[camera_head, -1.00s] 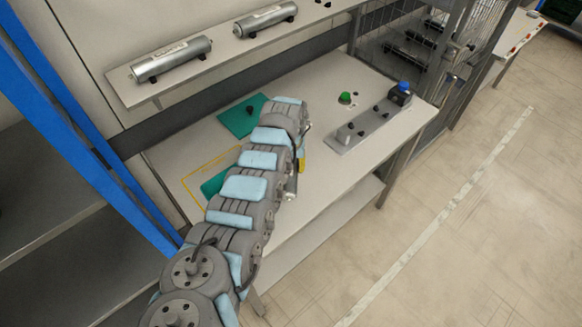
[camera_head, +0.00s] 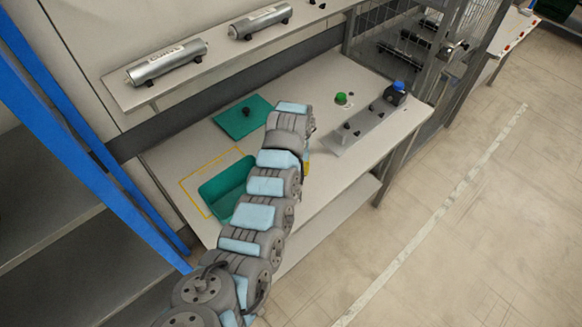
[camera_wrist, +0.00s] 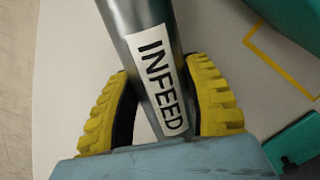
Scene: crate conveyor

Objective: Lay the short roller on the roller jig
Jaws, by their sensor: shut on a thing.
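A grey metal roller (camera_wrist: 138,20) with a white label reading INFEED lies between the two yellow fingers of my gripper (camera_wrist: 160,70) in the wrist view. The gripper is shut on it, with a finger on each side. Both roller ends are out of the wrist view. In the head view my arm hides most of the gripper and the held roller; a bit of yellow finger shows above the bench. The roller jig appears to be the grey plate (camera_head: 375,124) with dark supports on the bench, to the right of my gripper.
Two other grey rollers lie on the upper shelf, a longer one (camera_head: 167,63) and a shorter one (camera_head: 260,21). A teal plate (camera_head: 235,122) and teal bin (camera_head: 221,192) are on the bench. A green button (camera_head: 341,98) and a blue-topped box (camera_head: 396,94) stand by the jig.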

